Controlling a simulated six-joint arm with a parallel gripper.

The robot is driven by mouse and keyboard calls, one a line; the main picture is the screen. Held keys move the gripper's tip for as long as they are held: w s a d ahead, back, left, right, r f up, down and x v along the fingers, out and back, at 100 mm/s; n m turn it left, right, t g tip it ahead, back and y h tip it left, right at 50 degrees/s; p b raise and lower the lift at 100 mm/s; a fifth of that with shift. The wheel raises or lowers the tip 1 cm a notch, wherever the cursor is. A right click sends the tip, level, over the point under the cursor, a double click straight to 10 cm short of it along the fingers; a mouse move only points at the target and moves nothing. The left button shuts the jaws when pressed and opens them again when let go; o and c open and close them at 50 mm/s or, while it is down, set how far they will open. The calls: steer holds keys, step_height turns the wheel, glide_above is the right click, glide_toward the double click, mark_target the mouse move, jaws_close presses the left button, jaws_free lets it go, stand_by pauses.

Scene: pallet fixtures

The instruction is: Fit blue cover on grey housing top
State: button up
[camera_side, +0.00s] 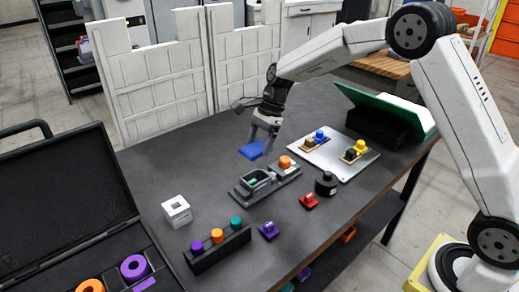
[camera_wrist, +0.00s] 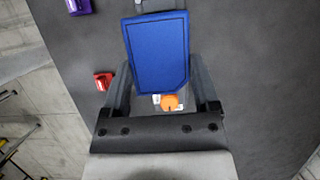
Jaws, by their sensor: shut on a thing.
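The blue cover (camera_side: 252,150) is a flat plate held in my gripper (camera_side: 266,132), above the table. In the wrist view the cover (camera_wrist: 158,52) sits between the two fingers of my gripper (camera_wrist: 157,80), which is shut on it. The grey housing (camera_side: 256,184) is an open-topped box on a grey fixture on the table, with something green inside. The cover is above and slightly behind the housing in the side view, clearly apart from it. In the wrist view the cover hides the housing.
An orange knob (camera_side: 285,162) stands on the fixture beside the housing. A silver plate (camera_side: 340,152) with blue and yellow parts lies to the right. A black rack (camera_side: 218,249) with coloured pegs, a white cube (camera_side: 176,211), a purple block (camera_side: 268,230) and a red block (camera_side: 309,201) stand nearby.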

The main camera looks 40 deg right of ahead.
steer(key=shift+f, duration=0.2)
steer(key=shift+f, duration=2.5)
steer(key=shift+f, duration=1.45)
stand_by(1.1)
steer(key=o, duration=1.1)
steer(key=shift+c, duration=0.2)
steer(key=shift+r, duration=0.2)
steer(key=shift+r, duration=3.8)
